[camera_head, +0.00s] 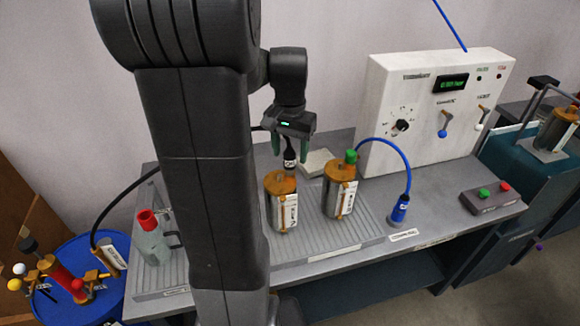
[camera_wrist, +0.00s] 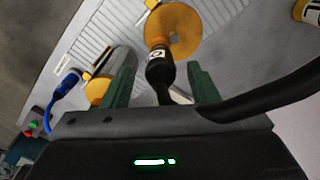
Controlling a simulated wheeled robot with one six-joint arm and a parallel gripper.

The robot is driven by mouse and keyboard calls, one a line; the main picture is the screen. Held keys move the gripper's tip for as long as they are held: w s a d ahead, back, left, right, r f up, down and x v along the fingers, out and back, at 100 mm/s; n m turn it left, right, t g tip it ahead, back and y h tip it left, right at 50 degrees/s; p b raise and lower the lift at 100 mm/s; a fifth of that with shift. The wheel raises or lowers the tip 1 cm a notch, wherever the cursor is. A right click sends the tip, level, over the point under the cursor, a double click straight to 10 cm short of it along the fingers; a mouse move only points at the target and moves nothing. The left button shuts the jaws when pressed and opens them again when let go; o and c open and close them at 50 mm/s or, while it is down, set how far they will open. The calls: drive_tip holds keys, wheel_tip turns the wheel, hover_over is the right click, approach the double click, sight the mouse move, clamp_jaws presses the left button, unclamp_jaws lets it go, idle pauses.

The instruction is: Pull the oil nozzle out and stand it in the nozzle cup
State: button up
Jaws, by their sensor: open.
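The black oil nozzle (camera_head: 290,160) with a white label stands in the orange top of the left metal canister (camera_head: 282,208). A black hose (camera_wrist: 275,93) runs from the nozzle past my gripper. I cannot tell for sure which thing is the nozzle cup; a labelled yellow-orange holder (camera_head: 113,259) stands at the left.
A second canister (camera_head: 340,190) with a green cap stands to the right. A blue hose (camera_head: 398,155) ends at a blue nozzle (camera_head: 400,208). A control panel (camera_head: 430,105) stands behind. A grey bottle with red cap (camera_head: 152,240) and a blue drum (camera_head: 80,270) are at left.

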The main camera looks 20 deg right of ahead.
sight(290, 167)
wheel_tip(290, 167, down, 6)
idle(0.4)
drive_tip(key=c, duration=1.1)
drive_tip(key=o, duration=1.1)
drive_tip(key=shift+r, duration=0.1)
wheel_tip(290, 167, up, 14)
drive_tip(key=shift+f, duration=0.15)
